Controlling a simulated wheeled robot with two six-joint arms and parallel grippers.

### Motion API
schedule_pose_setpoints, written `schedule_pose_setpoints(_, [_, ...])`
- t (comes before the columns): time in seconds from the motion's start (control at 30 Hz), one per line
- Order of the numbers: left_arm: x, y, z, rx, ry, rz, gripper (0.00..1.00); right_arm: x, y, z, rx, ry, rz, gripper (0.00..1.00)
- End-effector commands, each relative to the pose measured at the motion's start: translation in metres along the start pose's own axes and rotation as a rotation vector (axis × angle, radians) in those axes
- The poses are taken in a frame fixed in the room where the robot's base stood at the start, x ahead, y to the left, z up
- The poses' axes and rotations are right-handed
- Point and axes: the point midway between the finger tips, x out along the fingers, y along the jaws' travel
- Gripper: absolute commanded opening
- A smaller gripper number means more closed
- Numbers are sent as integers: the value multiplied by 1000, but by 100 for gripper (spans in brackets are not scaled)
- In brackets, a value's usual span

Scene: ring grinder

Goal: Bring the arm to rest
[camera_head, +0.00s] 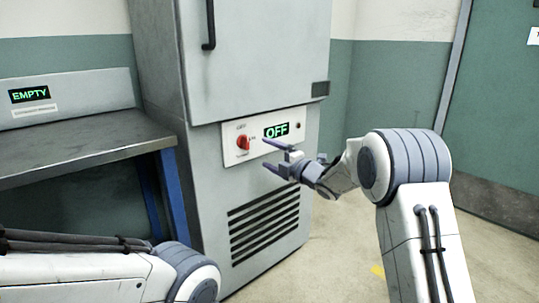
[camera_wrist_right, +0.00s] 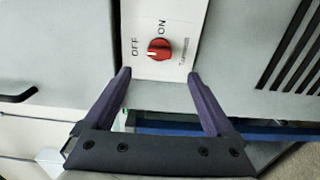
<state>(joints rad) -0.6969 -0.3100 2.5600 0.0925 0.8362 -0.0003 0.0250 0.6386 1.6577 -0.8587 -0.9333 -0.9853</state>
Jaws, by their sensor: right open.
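My right gripper (camera_head: 272,157) is in front of the lower front of a grey cabinet, near a white control panel (camera_head: 232,157). Its jaws are open and empty, and the two purple fingers also show in the right wrist view (camera_wrist_right: 159,75). A red knob (camera_head: 243,142) sits on the panel beside a green display (camera_head: 276,130) reading OFF. In the right wrist view the red knob (camera_wrist_right: 158,48) lies beyond the fingertips, between OFF and ON labels, apart from the fingers. My left arm shows at the lower left, but its gripper is out of view.
The grey cabinet (camera_head: 255,60) has a black handle (camera_head: 209,25) and a slotted vent (camera_head: 264,222). A metal bench (camera_head: 80,145) stands at the left under a display reading EMPTY (camera_head: 30,94). A green door (camera_head: 498,110) is at the right. The floor between is clear.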

Motion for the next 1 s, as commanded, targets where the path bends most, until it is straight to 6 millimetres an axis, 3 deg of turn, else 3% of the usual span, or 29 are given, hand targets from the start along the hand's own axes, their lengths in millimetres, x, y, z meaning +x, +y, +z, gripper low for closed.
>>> schedule_pose_setpoints(0.23, [0, 0, 0, 0, 0, 0, 50, 0, 0, -1, 4, -2, -2, 90])
schedule_pose_setpoints(0.33, [0, 0, 0, 0, 0, 0, 50, 1, 2, -10, 53, -28, -33, 90])
schedule_pose_setpoints(0.47, [0, 0, 0, 0, 0, 0, 50, -7, 0, -42, 241, -132, -155, 90])
schedule_pose_setpoints(0.53, [0, 0, 0, 0, 0, 0, 50, -24, -8, -69, 393, -218, -253, 90])
schedule_pose_setpoints(0.67, [0, 0, 0, 0, 0, 0, 50, -81, -38, -128, 692, -402, -465, 90])
schedule_pose_setpoints(0.8, [0, 0, 0, 0, 0, 0, 50, -162, -73, -190, 949, -596, -690, 90])
schedule_pose_setpoints(1.0, [0, 0, 0, 0, 0, 0, 50, -273, -106, -256, 1168, -836, -952, 90])
